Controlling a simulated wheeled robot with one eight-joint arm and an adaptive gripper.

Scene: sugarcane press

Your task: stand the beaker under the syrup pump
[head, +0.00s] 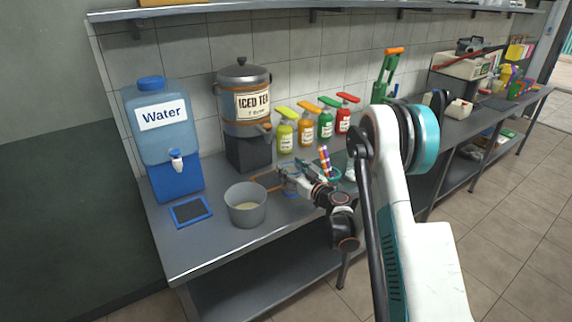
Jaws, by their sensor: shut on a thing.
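My gripper (287,180) is above the counter, in front of the syrup bottles and right of the grey pot. It is shut on a small clear thing with a bluish outline, which seems to be the beaker; the fingers and wrist hide much of it, and its tilt cannot be told. Several syrup pump bottles stand in a row by the wall: yellow-green (285,134), orange (305,130), green (325,125) and red (343,120). Their pump spouts are above and behind my gripper, apart from it. No beaker shows under a spout.
A grey pot (246,213) stands close left of my gripper. A water dispenser (163,140), an iced tea urn (247,105) and a dark blue-rimmed tray (191,211) are further left. Colourful straws (325,160) stand just right. The counter's front left is clear.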

